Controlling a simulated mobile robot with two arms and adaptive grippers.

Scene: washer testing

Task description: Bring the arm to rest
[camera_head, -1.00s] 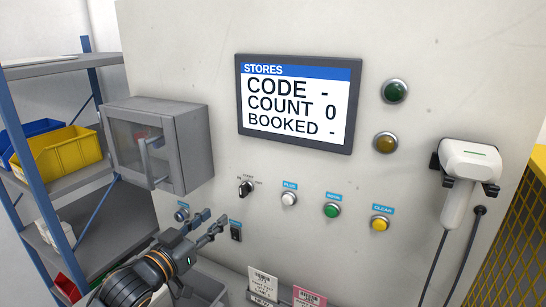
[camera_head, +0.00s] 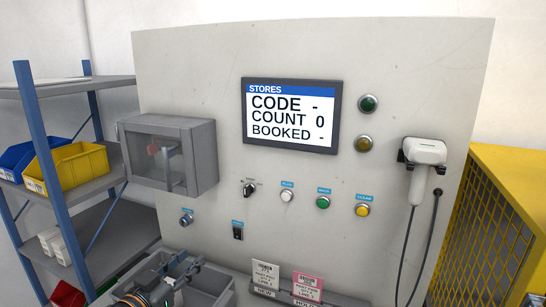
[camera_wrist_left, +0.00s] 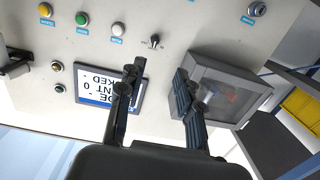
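My left gripper (camera_head: 183,266) is low in the head view, in front of the lower panel and over a grey bin. In the left wrist view my left gripper (camera_wrist_left: 158,72) shows two dark fingers spread apart with nothing between them. It stands clear of the panel (camera_head: 300,225). My right gripper is in neither view.
The panel carries a screen (camera_head: 291,115), a scanner (camera_head: 424,155) in its holder, buttons and a grey clear-fronted box (camera_head: 170,155). A grey bin (camera_head: 215,292) is below. A shelf (camera_head: 95,185) with bins stands left, a yellow mesh cage (camera_head: 490,225) right.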

